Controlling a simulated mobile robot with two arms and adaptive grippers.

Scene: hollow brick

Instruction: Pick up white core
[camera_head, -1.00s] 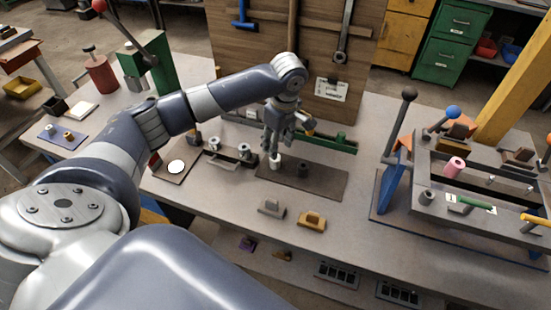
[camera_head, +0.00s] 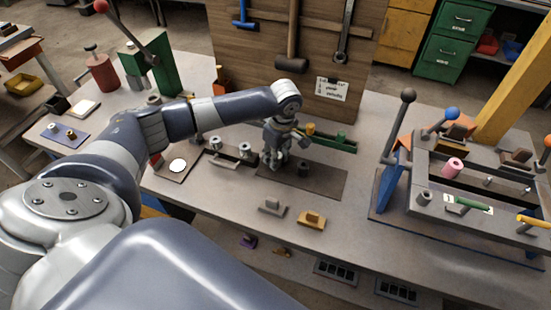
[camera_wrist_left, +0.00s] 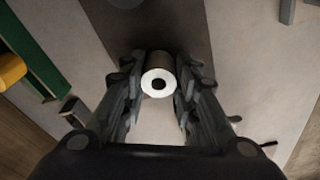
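The white core (camera_wrist_left: 158,83) shows in the left wrist view as a white ring with a dark hole, between the two fingers of my left gripper (camera_wrist_left: 160,72). The fingers lie close along both its sides; whether they press on it cannot be told. In the head view the left gripper (camera_head: 275,164) is low over the left part of the dark mat (camera_head: 325,181) and mostly hides the white core. A dark core (camera_head: 303,169) stands on the mat just right of the gripper. My right gripper is not in view.
A holder with metal cylinders (camera_head: 232,152) stands left, a green tray (camera_head: 335,142) behind. A grey fixture frame (camera_head: 480,215) fills the right; bare table lies between.

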